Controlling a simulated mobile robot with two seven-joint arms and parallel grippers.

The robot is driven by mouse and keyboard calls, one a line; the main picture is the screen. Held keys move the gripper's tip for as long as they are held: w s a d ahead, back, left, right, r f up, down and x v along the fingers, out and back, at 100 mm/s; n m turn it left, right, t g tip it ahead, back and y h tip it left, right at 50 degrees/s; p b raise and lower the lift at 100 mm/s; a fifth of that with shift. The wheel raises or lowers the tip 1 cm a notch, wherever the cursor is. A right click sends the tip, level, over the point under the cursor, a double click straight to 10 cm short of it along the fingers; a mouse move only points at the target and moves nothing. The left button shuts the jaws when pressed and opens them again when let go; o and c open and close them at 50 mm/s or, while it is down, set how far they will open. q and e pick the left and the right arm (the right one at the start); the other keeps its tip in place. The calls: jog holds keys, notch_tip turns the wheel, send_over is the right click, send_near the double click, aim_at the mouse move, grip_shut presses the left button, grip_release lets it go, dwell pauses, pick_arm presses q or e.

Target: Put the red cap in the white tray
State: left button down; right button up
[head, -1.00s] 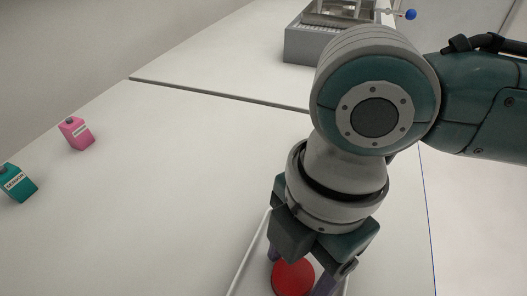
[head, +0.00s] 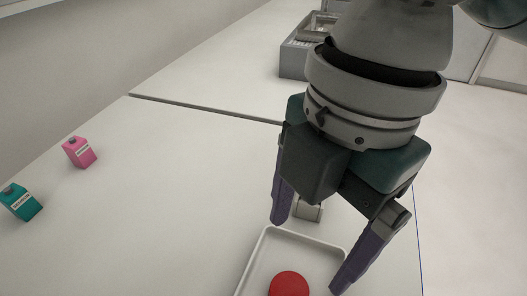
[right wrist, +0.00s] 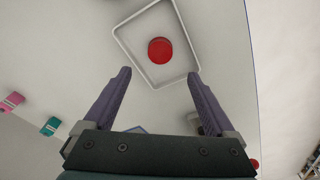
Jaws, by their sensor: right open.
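The red cap (head: 289,285) lies inside the white tray (head: 262,246) at the bottom of the head view. In the right wrist view the whole red cap (right wrist: 160,50) shows on the floor of the white tray (right wrist: 133,73), apart from its walls. My right gripper (head: 308,254) is open and empty above the table, over the tray's far end in the head view. In the right wrist view its two fingers (right wrist: 162,72) are spread, with the cap beyond their tips. My left gripper is in neither view.
A pink carton (head: 79,152) and a teal carton (head: 20,202) stand at the left of the table. A grey box (head: 296,61) sits at the back. A small pale object (head: 308,212) is partly hidden behind my right gripper. The table between cartons and tray is clear.

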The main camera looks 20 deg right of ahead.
jog(key=s+a+m+t+y, duration=0.2)
jog(key=s+a+m+y, duration=0.1)
jog(key=a+m, duration=0.3)
jog(key=s+d+f+m+t+h, duration=0.1)
jog(key=s+d+f+m+h, duration=0.1)
jog(key=d+m, duration=0.5)
jog(key=s+d+f+m+t+h, duration=0.1)
jog(key=s+d+m+h, duration=0.1)
jog(key=d+m, duration=0.5)
jog(key=shift+s+d+f, duration=0.35)
jog(key=shift+s+d, duration=0.3)
jog(key=shift+s, duration=0.15)
